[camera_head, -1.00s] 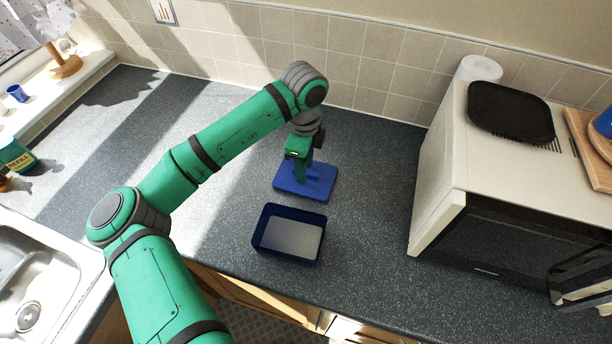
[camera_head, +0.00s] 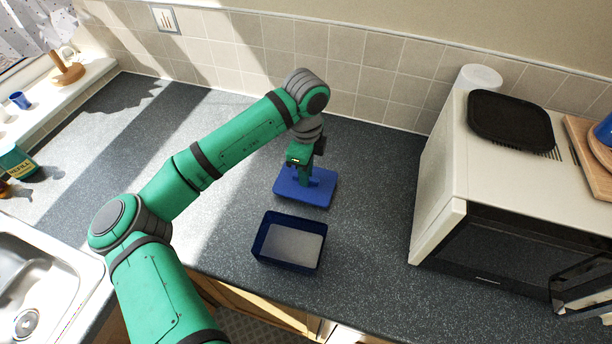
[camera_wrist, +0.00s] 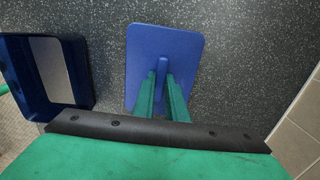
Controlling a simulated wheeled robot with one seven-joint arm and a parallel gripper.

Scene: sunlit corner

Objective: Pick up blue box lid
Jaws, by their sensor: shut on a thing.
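The blue box lid (camera_head: 318,192) is a flat blue plate with a raised handle, behind the open box on the counter. My gripper (camera_head: 304,176) is above it, pointing down, with its fingers at the handle. In the wrist view the lid (camera_wrist: 185,50) shows its handle between the two green fingers of my gripper (camera_wrist: 162,82), which are shut on it. I cannot tell whether the lid touches the counter. The dark blue box (camera_head: 262,238) stands open in front of the lid; it also shows at the left of the wrist view (camera_wrist: 18,70).
A white microwave (camera_head: 440,190) stands to the right, with a black tray (camera_head: 510,120) on top. A sink (camera_head: 40,270) is at the lower left. The tiled wall (camera_head: 340,70) runs behind. The grey counter (camera_head: 375,190) is clear between box and microwave.

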